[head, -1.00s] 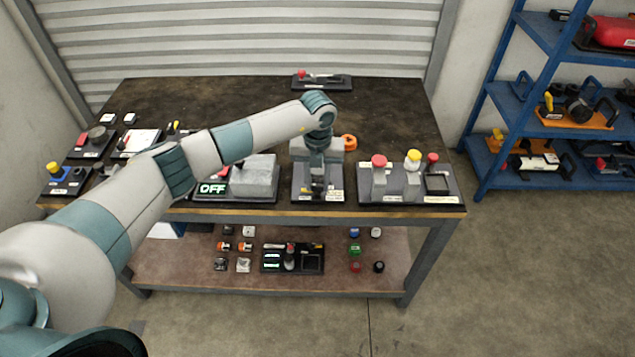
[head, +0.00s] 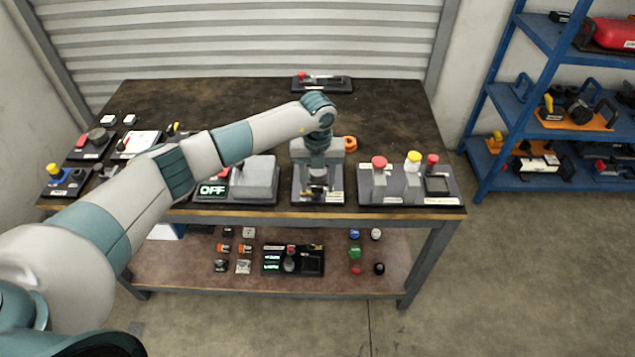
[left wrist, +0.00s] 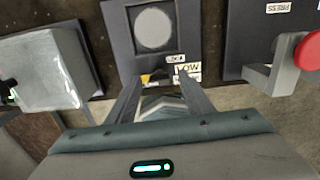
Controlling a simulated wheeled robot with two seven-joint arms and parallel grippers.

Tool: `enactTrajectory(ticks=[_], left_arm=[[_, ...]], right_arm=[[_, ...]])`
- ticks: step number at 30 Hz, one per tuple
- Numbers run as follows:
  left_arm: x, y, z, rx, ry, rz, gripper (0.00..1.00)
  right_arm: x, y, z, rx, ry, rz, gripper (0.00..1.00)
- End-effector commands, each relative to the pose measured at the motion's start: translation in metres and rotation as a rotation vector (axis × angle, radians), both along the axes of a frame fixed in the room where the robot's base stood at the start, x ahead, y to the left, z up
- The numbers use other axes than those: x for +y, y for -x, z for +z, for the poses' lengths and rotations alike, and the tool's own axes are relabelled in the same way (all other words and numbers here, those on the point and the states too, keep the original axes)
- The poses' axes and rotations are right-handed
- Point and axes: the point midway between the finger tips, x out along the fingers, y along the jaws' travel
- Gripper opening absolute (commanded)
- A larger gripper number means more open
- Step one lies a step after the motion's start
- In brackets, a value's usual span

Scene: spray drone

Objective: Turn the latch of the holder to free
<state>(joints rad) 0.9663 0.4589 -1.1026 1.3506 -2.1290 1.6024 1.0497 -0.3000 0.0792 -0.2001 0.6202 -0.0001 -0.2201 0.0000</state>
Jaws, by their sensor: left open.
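Just beyond the fingertips is the plate (left wrist: 118,45) with a round grey disc (left wrist: 153,27) and small labels. A small black and yellow part shows between the fingers; I cannot tell if it is the latch or if they touch it.
Left of the holder stands a grey box unit (head: 255,180) with an OFF display. To its right is a panel with red and yellow buttons (head: 413,157). An orange ring (head: 349,143) lies behind. The back middle of the bench (head: 220,105) is clear.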

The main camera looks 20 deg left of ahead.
Motion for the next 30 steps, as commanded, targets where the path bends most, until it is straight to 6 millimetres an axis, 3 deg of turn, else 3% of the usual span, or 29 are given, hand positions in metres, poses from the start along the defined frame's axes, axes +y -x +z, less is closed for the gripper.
enactTrajectory(ticks=[11, 21, 23, 25, 30], left_arm=[[0.0, -0.001, 0.019, -0.002, 0.0, -0.001, 0.47], [0.0, -0.001, 0.08, -0.006, 0.001, -0.002, 0.47], [0.0, -0.001, 0.092, -0.004, 0.0, -0.001, 0.47], [0.0, -0.001, 0.105, -0.003, 0.0, 0.0, 0.47], [0.0, -0.001, 0.137, -0.004, 0.0, 0.0, 0.47]], right_arm=[[0.0, 0.0, -0.007, 0.0, 0.0, 0.0, 0.31], [0.0, -0.002, -0.025, -0.005, -0.001, 0.0, 0.31], [0.001, -0.006, -0.027, -0.018, -0.004, 0.0, 0.31], [0.009, -0.033, -0.025, -0.076, -0.019, 0.005, 0.31], [0.023, -0.064, -0.024, -0.147, -0.042, 0.007, 0.31]])
